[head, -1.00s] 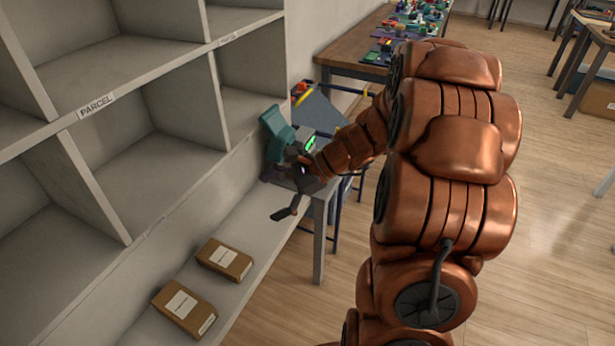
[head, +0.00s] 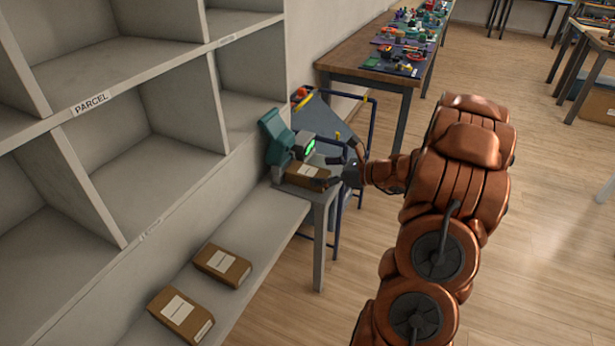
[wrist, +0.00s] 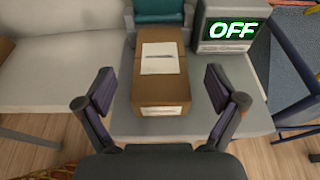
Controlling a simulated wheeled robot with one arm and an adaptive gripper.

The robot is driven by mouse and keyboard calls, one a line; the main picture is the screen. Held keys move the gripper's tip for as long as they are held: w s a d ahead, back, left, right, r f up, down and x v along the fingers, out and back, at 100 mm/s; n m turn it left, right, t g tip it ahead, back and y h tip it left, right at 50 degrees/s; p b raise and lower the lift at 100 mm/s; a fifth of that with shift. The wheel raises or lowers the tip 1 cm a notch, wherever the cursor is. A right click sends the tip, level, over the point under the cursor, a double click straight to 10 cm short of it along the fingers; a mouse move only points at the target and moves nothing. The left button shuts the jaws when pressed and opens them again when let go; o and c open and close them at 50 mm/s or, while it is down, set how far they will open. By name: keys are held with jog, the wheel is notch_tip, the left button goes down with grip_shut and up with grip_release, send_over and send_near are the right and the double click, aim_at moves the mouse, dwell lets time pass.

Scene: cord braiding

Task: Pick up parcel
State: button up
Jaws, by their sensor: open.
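A brown cardboard parcel (head: 308,175) with a white label lies at the far end of the bench, beside a teal device. In the wrist view the parcel (wrist: 160,75) lies straight ahead, its near end close to my fingertips. My gripper (head: 341,172) is at the right of this parcel in the head view. In the wrist view my gripper (wrist: 163,90) is open, with one finger on each side of the parcel's near end and visible gaps between. Two more parcels, one (head: 222,265) and another (head: 181,315), lie on the bench nearer the front.
The teal device (head: 277,138) and a display unit reading OFF (wrist: 232,28) stand behind the parcel. Shelving with a PARCEL label (head: 92,103) rises at the left. A blue-framed cart (head: 345,130) stands just beyond the bench (head: 265,225).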

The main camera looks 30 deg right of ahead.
aim_at(309, 171)
jog(key=x, duration=0.4)
jog(key=shift+w+a+f+p, duration=0.2)
jog(key=shift+w+f+p, duration=0.05)
jog(key=shift+w+p, duration=0.1)
jog(key=shift+s, duration=0.1)
jog(key=c, duration=1.4)
